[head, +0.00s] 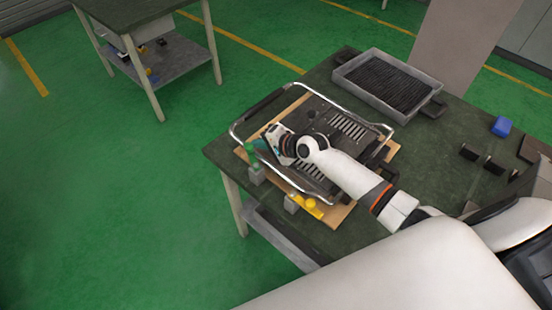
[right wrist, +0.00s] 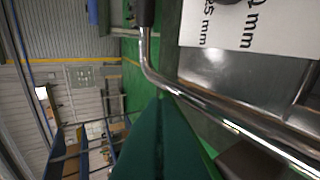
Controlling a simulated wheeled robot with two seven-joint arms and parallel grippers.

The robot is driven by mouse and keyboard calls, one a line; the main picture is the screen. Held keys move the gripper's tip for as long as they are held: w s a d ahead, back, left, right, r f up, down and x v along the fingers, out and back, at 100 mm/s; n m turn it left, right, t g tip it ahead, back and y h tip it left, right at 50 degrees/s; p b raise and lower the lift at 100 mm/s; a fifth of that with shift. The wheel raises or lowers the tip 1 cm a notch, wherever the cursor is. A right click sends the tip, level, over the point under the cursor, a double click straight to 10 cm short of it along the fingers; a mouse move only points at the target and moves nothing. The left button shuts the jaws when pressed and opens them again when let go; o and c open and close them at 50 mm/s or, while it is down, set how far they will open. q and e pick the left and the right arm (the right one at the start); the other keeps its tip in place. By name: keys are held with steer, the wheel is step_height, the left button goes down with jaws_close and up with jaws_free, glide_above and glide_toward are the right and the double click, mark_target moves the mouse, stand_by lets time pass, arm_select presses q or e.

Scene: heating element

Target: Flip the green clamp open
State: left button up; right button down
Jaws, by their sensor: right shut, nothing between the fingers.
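The green clamp (head: 252,153) stands on a grey block at the left front edge of the wooden board, beside the heating element (head: 325,118). Its handle looks raised at the board's edge, but it is small and partly covered, so its exact angle is unclear. My right gripper (head: 270,143) is shut and empty, just right of the clamp, over the element's left end. In the right wrist view my dark green fingers (right wrist: 160,105) are together, close to a chrome rail (right wrist: 195,100). I cannot tell whether they touch the clamp. My left gripper is out of view.
A yellow clamp (head: 309,206) sits on the board's front edge. A metal tray (head: 385,82) with a dark ribbed insert and a blue object (head: 501,126) are on the dark table. Another table (head: 145,15) stands at the back left. Green floor lies free at left.

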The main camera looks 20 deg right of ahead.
steer(key=shift+w+a+r, duration=0.1)
steer(key=shift+w+a, duration=0.05)
steer(key=shift+a, duration=0.25)
stand_by(1.2)
steer(key=shift+p, duration=0.3)
